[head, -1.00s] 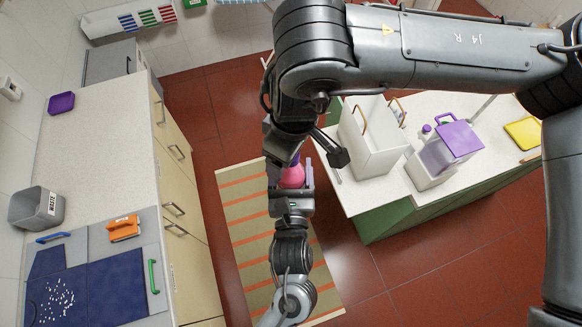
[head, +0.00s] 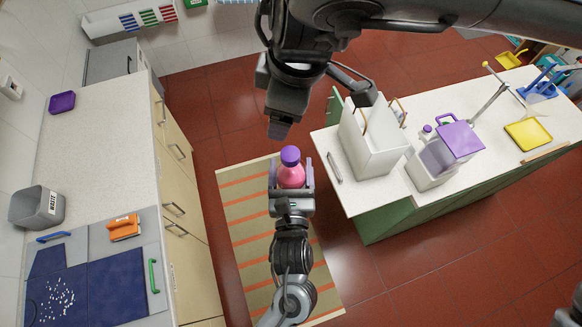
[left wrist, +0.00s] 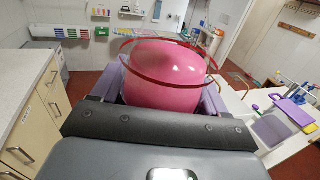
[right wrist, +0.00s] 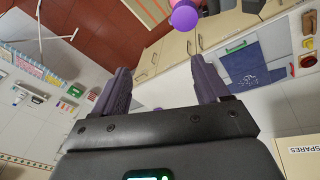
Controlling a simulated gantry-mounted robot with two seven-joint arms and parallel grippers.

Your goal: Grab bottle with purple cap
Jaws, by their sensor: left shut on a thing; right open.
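A pink bottle (head: 291,177) with a purple cap (head: 290,155) stands roughly upright over the striped mat, held in the air. My left gripper (head: 291,186) is shut on its pink body, with a finger on each side. In the left wrist view the pink body (left wrist: 165,75) fills the space between the fingers; the cap cannot be made out there. My right gripper (right wrist: 158,78) is open and empty. In the head view it hangs just above the bottle, apart from the cap. The purple cap (right wrist: 184,15) shows beyond its fingers in the right wrist view.
A counter (head: 105,125) on the left holds a grey waste bin (head: 37,207), blue mats and an orange block. A green-sided island (head: 350,205) on the right carries a white container (head: 373,145), a purple-lidded jug (head: 440,155) and a yellow tray (head: 528,133). Floor lies between them.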

